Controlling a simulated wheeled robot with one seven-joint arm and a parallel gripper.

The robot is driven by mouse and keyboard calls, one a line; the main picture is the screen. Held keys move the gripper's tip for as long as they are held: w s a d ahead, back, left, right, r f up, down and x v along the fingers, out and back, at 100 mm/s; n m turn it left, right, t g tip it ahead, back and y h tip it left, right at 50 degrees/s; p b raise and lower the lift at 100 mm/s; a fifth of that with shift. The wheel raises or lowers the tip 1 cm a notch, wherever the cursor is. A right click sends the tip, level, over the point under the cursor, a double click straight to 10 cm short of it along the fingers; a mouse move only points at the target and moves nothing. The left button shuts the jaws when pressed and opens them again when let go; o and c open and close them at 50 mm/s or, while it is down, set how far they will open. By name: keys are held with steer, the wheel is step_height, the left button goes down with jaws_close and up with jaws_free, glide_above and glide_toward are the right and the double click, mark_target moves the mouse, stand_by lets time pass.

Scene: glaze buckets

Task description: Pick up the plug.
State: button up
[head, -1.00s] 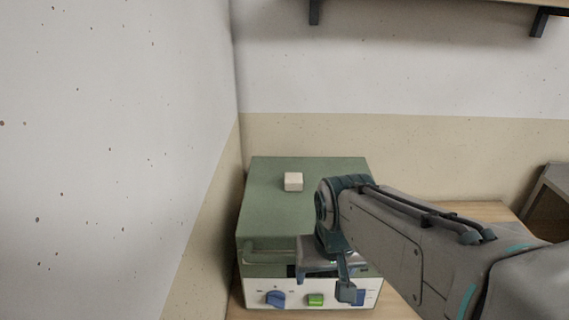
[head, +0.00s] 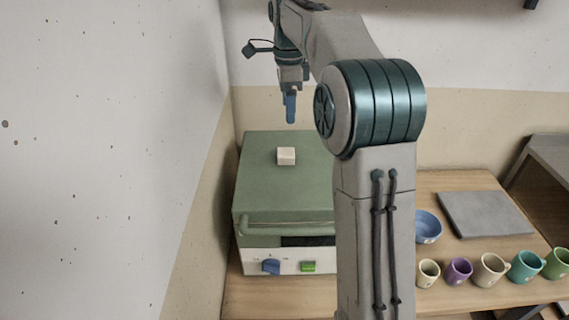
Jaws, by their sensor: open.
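The plug appears to be the small cream block (head: 286,156) lying on the flat green top of the kiln-like box (head: 262,197). My gripper (head: 290,108) points down above and behind the block, apart from it, with nothing seen in it. Its blue fingers show nearly edge-on, so the gap between them is hard to see. My arm hides the right part of the box.
A blue bowl (head: 428,227), a grey slab (head: 485,214) and several mugs (head: 489,269) stand on the wooden table (head: 455,187) to the right. A wall (head: 160,120) rises close on the left. The box top around the block is clear.

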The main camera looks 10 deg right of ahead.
glide_above(286, 152)
steer(key=shift+m, duration=0.4)
steer(key=f, duration=0.8)
steer(key=shift+w+d+f, duration=0.1)
steer(key=shift+w+d, duration=0.2)
steer(key=f, duration=0.1)
steer(key=f+p, duration=0.1)
steer(key=f, duration=0.2)
steer(key=shift+s+a+f, duration=0.2)
steer(key=shift+s+a, duration=0.05)
steer(key=shift+a, duration=0.05)
steer(key=shift+f, duration=0.6)
steer(key=c, duration=1.4)
